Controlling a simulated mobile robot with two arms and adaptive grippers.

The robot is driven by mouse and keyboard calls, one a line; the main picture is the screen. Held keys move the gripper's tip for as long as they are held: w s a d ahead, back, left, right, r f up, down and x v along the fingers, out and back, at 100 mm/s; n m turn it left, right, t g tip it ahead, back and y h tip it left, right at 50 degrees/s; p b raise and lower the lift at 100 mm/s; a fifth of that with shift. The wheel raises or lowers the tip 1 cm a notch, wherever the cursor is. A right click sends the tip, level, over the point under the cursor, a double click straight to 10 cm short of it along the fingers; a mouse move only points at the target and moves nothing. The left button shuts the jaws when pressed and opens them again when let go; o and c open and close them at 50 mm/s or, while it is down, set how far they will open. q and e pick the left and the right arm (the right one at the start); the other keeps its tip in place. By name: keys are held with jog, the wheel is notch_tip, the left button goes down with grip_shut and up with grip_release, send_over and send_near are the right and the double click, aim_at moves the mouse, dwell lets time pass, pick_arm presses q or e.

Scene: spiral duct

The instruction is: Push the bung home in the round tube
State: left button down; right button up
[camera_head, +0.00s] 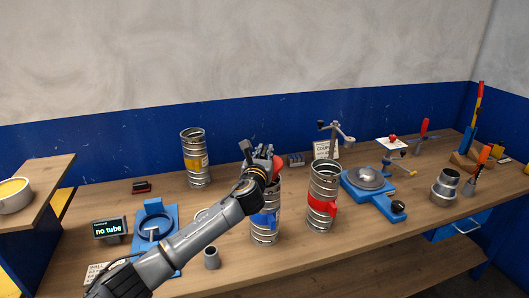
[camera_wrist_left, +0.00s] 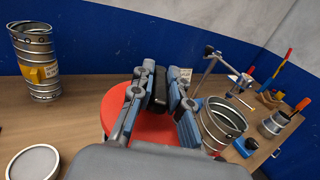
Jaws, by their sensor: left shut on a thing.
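My left gripper (camera_head: 262,156) is over the top of the spiral metal tube with the blue band (camera_head: 265,232), which stands upright on the bench. It is shut on the dark handle (camera_wrist_left: 148,82) of a red bung. The red disc of the bung (camera_wrist_left: 116,104) shows between and beside the fingers in the left wrist view, and a bit of it (camera_head: 277,168) shows in the head view. The gripper and arm hide the tube's mouth, so I cannot tell how deep the bung sits. My right gripper is not in view.
An open tube with a red band (camera_head: 322,190) stands close on the right. A tube with a yellow label (camera_head: 195,160) stands back left. A blue clamp stand (camera_head: 155,222), a display reading "no tube" (camera_head: 109,229) and a blue base with a grey dome (camera_head: 370,180) are nearby.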

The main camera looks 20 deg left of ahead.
pick_arm(q)
jog(key=shift+r+p, duration=0.1)
jog(key=shift+p, duration=0.75)
dwell(1.1)
jog(key=shift+f, duration=0.35)
jog(key=shift+s+f+b, duration=0.1)
jog(key=shift+f+b, duration=0.85)
jog(key=shift+f, duration=0.2)
jog(key=shift+f, duration=0.35)
jog(key=shift+f+b, duration=0.6)
jog(key=shift+b, duration=0.05)
jog(key=c, duration=1.2)
grip_release()
jog(key=shift+s, duration=0.1)
jog(key=s+d, duration=0.1)
jog(key=s, duration=1)
jog(key=shift+s+d, duration=0.2)
jog(key=shift+s, duration=0.2)
